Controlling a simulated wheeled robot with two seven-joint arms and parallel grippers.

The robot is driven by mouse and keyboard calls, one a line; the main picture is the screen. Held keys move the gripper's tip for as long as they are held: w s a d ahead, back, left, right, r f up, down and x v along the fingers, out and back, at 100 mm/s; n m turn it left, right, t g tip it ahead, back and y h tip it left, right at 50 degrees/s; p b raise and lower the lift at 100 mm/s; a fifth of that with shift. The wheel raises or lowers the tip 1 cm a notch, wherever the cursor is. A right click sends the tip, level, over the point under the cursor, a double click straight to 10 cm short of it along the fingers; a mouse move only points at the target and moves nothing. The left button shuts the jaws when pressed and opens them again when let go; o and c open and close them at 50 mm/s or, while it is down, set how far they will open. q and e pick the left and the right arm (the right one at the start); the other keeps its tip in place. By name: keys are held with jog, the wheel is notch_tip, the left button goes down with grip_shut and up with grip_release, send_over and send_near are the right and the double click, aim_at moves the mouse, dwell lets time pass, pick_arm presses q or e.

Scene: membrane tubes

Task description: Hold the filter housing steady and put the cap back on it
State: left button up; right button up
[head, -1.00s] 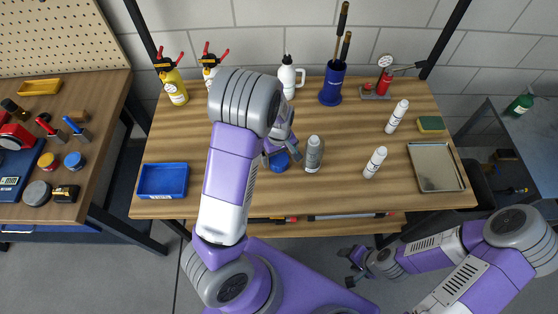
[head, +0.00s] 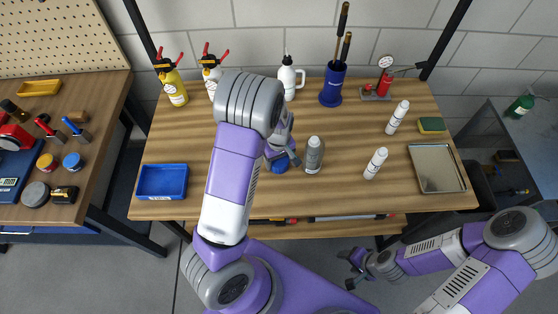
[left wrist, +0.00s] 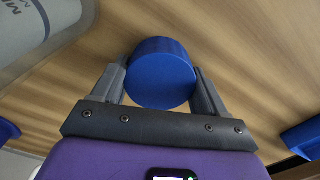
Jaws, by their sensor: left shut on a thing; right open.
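The filter housing (head: 313,158) is a grey-white cylinder standing upright on the wooden bench, a little right of my left gripper. Part of a large grey cylinder with printed letters, likely the housing, fills the upper left of the left wrist view (left wrist: 35,35). The blue round cap (head: 279,166) is at my left gripper (head: 283,158), mostly hidden by it in the head view. In the left wrist view the cap (left wrist: 160,72) sits between the two fingers, which are shut on it. Its height above the bench is unclear. My right gripper (head: 352,267) is open and empty, in front of the bench.
A blue tray (head: 162,181) is at the left, a metal tray (head: 437,168) and sponge (head: 431,124) at the right. Bottles, a tool holder (head: 332,86) and a gauge pump (head: 384,80) line the back.

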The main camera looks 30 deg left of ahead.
pick_arm(q)
notch_tip(320, 180, up, 10)
jog(key=shift+r+p, duration=0.1)
jog(key=shift+p, duration=1.15)
jog(key=shift+d, duration=0.1)
